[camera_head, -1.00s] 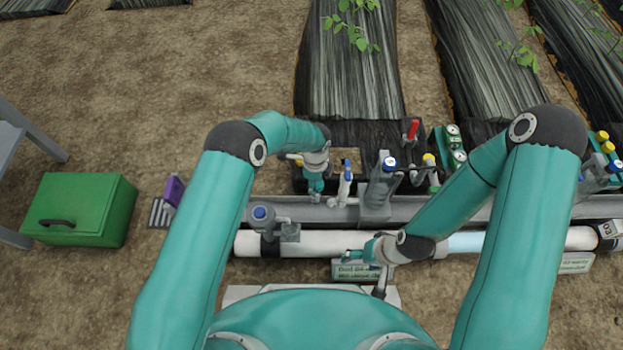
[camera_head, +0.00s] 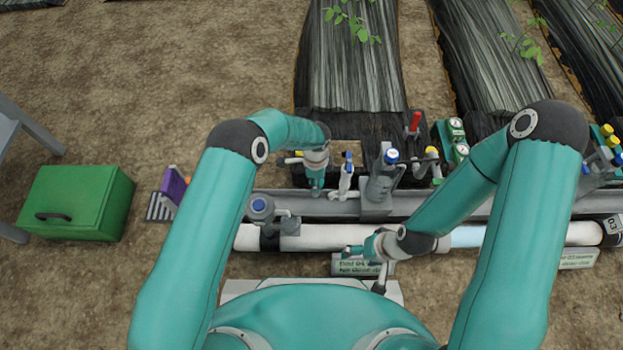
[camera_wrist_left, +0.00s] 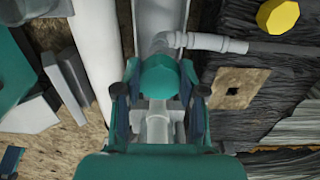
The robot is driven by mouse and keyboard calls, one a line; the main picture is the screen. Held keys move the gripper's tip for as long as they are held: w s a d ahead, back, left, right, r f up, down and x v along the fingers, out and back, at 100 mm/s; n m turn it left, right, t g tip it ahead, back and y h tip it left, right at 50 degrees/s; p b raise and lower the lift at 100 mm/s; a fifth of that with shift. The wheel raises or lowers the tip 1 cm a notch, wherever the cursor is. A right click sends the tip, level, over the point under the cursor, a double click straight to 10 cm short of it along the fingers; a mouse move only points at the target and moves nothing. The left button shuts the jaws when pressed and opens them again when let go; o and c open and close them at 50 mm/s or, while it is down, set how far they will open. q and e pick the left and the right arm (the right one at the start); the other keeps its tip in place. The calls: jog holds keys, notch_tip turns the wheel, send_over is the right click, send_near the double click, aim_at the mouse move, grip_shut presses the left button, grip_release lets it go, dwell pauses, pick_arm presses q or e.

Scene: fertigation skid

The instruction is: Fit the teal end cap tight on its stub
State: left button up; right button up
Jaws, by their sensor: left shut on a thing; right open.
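The teal end cap (camera_wrist_left: 158,75) sits between the fingers of my left gripper (camera_wrist_left: 160,92) in the left wrist view. That gripper is shut on it. In the head view my left gripper (camera_head: 316,186) points down at the grey rail, left of the small white valve with a blue top. A pale grey pipe elbow (camera_wrist_left: 166,42) shows just past the cap. The stub cannot be made out clearly, and I cannot tell whether the cap is seated on it.
A white pipe (camera_head: 325,238) runs in front, with a label plate (camera_head: 358,266). A green box (camera_head: 85,202) stands on bare soil at left.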

pick_arm(q)
jog(key=shift+f, duration=0.15)
jog(key=shift+a+f+b, duration=0.1)
jog(key=shift+f+b, duration=0.1)
jog(key=shift+b, duration=0.25)
jog(key=shift+f, duration=0.1)
jog(key=shift+f+b, duration=0.4)
jog(key=shift+b, duration=0.2)
jog(key=shift+f+b, duration=0.3)
jog(key=shift+b, duration=0.15)
dwell(0.3)
jog(key=o, duration=0.9)
jog(key=shift+f+b, duration=0.35)
jog(key=shift+b, duration=0.15)
